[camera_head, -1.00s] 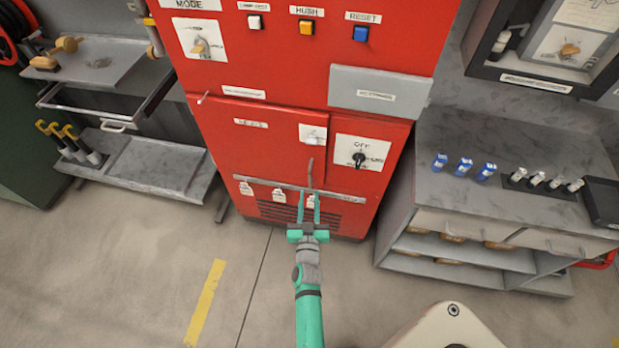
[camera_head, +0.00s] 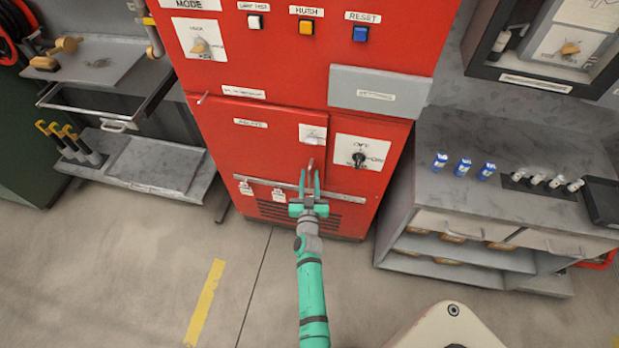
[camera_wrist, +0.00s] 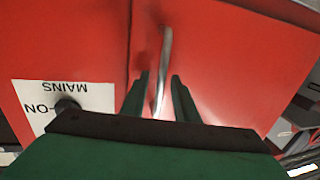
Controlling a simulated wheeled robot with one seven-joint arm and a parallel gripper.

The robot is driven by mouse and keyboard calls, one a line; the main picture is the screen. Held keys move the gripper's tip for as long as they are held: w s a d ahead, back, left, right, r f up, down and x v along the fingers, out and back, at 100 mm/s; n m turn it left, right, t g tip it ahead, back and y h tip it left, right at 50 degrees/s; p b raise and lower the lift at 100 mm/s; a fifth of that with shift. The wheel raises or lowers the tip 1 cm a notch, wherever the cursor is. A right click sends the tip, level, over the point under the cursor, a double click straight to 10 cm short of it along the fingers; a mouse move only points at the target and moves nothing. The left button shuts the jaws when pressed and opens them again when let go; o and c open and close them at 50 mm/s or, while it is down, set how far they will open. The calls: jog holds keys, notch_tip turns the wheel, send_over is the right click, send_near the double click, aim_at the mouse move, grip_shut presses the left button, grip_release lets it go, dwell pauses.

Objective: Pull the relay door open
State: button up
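The relay door (camera_head: 245,150) is the red panel on the lower left of the red cabinet, with a small "RELAYS" label, and it looks closed. Its slim metal handle (camera_wrist: 164,65) stands upright near the door's edge in the wrist view. My gripper (camera_head: 309,180) is open in front of the cabinet, at the handle's height or slightly below. In the wrist view my two fingers (camera_wrist: 160,95) stand on either side of the handle's lower part, with gaps beside it. In the head view the fingers hide part of the handle.
A rotary mains switch (camera_head: 358,158) on a white plate sits just right of the door. A rail with white tags (camera_head: 260,183) runs below. A grey workbench (camera_head: 425,180) stands to the right and a grey shelf (camera_head: 150,165) to the left. The floor in front is clear.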

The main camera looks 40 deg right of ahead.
grip_shut()
